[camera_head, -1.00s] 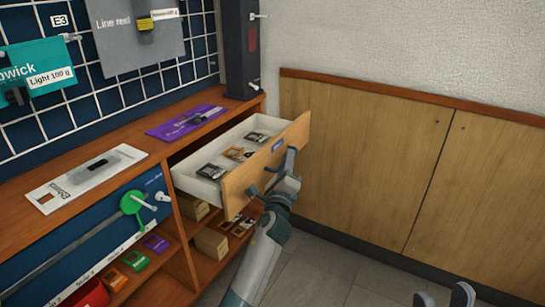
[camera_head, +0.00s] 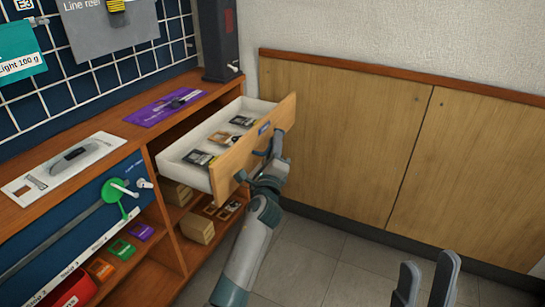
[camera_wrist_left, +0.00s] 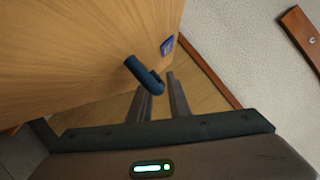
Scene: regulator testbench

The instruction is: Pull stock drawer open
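The stock drawer (camera_head: 236,158) stands pulled out of the bench at the right end, with its light inside and several small items showing. Its wooden front also fills the upper left of the left wrist view (camera_wrist_left: 90,60). The dark handle (camera_wrist_left: 143,75) is on that front. My left gripper (camera_head: 276,147) is at the handle, with its fingers (camera_wrist_left: 160,98) apart. The handle's end overlaps the fingers in the left wrist view, so I cannot tell whether they grip it. My right gripper (camera_head: 425,284) is open and empty at the lower right, away from the drawer.
The bench top (camera_head: 105,128) carries a white card and a purple card (camera_head: 165,108). Shelves below hold boxes (camera_head: 197,228) and coloured items. A green dial (camera_head: 112,190) is on the blue panel. A wood-panelled wall (camera_head: 340,140) stands behind, with clear floor (camera_head: 325,262) in front.

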